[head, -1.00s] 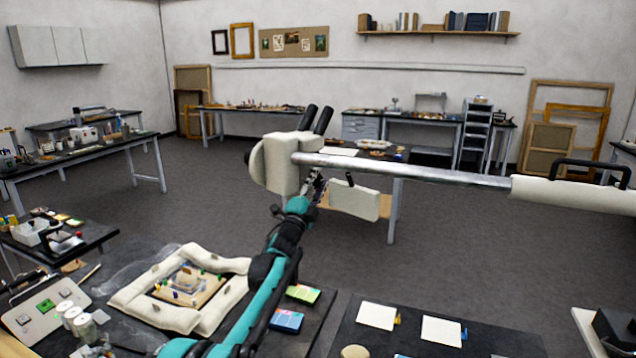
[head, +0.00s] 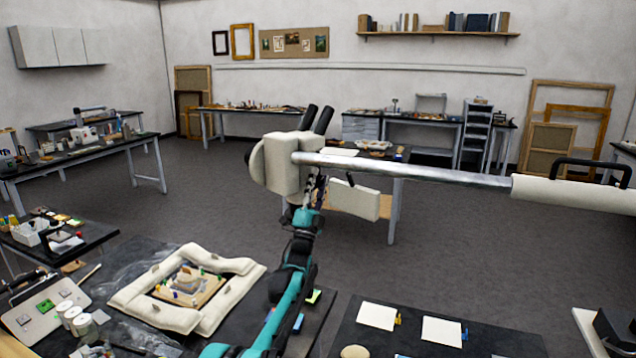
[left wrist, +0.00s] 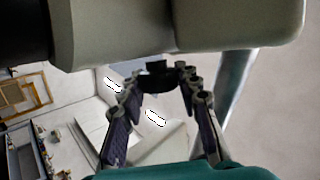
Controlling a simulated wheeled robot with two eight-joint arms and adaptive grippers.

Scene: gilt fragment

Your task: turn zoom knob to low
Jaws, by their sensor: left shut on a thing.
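The microscope head (head: 283,165) is a cream body with two black eyepieces (head: 317,118), hung on a silver boom (head: 410,170). My left gripper (head: 318,188) is at the underside of this head, partly hidden by it. In the left wrist view, the gripper's two fingers (left wrist: 162,84) close around a dark round knob (left wrist: 156,76) beneath the cream body. I take this to be the zoom knob; its markings and setting cannot be read. My right gripper is in neither view.
A cream slab-like part (head: 355,199) hangs just right of my gripper. White sheets (head: 378,316) lie on the table at the right. The floor beyond is open.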

